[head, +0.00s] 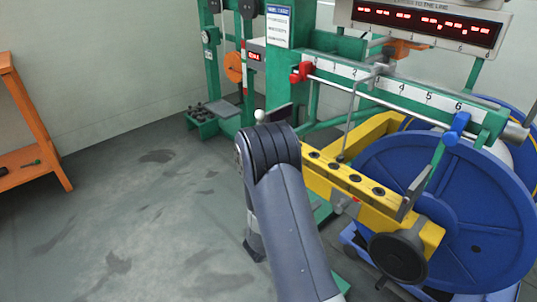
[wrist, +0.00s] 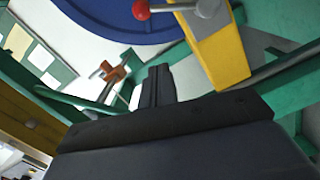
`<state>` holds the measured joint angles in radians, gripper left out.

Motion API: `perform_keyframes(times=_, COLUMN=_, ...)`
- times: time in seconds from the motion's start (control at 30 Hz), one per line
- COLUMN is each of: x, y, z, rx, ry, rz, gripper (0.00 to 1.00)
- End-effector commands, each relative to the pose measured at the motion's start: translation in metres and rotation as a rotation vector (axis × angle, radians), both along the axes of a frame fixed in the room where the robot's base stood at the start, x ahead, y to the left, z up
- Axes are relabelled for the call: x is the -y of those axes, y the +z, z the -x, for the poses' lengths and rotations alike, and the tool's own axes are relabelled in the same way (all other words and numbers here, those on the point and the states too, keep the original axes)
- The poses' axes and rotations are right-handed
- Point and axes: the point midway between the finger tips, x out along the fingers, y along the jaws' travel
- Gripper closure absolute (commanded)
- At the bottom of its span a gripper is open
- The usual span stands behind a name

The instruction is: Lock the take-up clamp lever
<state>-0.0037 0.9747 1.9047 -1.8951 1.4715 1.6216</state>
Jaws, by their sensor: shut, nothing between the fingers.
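A lever with a red knob (wrist: 141,10) and a grey bar ends at a pale round hub (wrist: 207,8) on a yellow arm (wrist: 218,50), at the top of the wrist view. I take it to be the clamp lever, but cannot tell its locked state. My gripper (wrist: 157,82) is shut and empty, pointing toward the frame, apart from the lever in the picture. In the head view, my arm hides most of my gripper, and a small pale ball (head: 260,115) shows beside its end; I cannot tell what that ball belongs to.
The yellow beam (head: 357,185) and large blue reel (head: 455,210) stand to the right of my arm. A green frame with a numbered scale (head: 400,95) runs above them. An orange shelf (head: 30,150) stands at the left. The grey floor (head: 130,220) between is clear.

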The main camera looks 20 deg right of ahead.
Motion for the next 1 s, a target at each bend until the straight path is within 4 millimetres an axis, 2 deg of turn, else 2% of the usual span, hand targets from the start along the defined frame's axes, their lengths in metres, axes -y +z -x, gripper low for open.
perform_keyframes(times=0.27, x=0.009, y=-0.001, z=-0.003, rx=0.003, ry=-0.002, rz=-0.001, gripper=1.00)
perform_keyframes(times=0.47, x=0.038, y=-0.002, z=-0.013, rx=0.003, ry=-0.005, rz=0.001, gripper=1.00)
perform_keyframes(times=0.77, x=0.093, y=-0.004, z=-0.032, rx=0.003, ry=-0.004, rz=0.000, gripper=1.00)
perform_keyframes(times=0.83, x=0.093, y=0.001, z=-0.036, rx=-0.022, ry=0.001, rz=0.008, gripper=1.00)
perform_keyframes(times=1.0, x=0.094, y=-0.001, z=-0.042, rx=-0.087, ry=0.001, rz=0.035, gripper=1.00)
